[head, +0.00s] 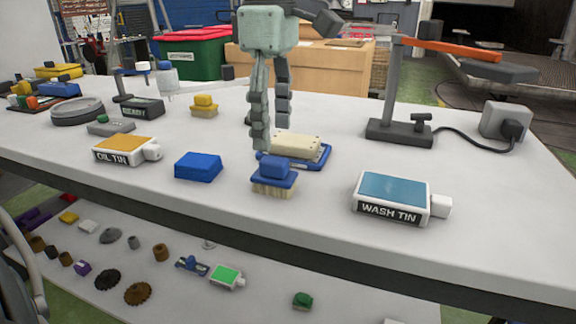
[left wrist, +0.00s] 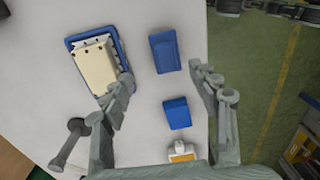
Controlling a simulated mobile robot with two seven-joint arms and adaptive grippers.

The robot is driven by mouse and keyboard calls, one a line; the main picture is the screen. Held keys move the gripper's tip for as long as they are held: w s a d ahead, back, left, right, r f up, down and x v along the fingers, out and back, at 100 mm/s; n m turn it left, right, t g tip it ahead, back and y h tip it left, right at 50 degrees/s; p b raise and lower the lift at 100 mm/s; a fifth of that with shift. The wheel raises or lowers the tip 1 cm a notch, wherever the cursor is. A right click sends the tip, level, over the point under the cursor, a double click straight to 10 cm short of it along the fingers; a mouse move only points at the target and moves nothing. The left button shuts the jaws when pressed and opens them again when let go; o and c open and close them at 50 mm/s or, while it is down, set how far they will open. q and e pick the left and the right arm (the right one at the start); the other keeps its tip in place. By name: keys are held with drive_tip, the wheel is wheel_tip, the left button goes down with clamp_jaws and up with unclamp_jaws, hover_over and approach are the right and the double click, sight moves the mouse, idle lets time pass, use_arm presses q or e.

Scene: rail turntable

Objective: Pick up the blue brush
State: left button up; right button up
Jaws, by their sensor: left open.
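The blue brush (head: 273,174) stands bristles down near the front edge of the white table, its pale bristles showing below a blue body. In the left wrist view the blue brush (left wrist: 165,52) lies just beyond the fingertips, between their lines. My left gripper (head: 271,137) points down behind and above the brush, open and empty. Its two fingers spread either side in the left wrist view (left wrist: 162,75). I cannot tell its exact height over the table. My right gripper is not in view.
A blue block (head: 198,166) sits left of the brush, and a blue tray with a cream block (head: 320,158) close behind it. A yellow brush (head: 204,107) stands farther back.

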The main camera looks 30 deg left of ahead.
sight(273, 160)
use_arm(q)
drive_tip(key=f, duration=0.4)
drive_tip(key=s+f, duration=0.1)
drive_tip(key=f, duration=0.1)
drive_tip(key=shift+d+f, duration=0.25)
drive_tip(key=shift+d, duration=0.1)
drive_tip(key=shift+f, duration=0.25)
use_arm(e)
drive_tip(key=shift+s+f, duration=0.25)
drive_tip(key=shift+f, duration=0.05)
use_arm(q)
drive_tip(key=shift+c, duration=0.6)
drive_tip(key=c, duration=1.1)
drive_tip(key=shift+c, duration=0.2)
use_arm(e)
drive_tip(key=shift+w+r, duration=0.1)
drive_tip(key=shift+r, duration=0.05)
use_arm(q)
drive_tip(key=shift+r, duration=0.1)
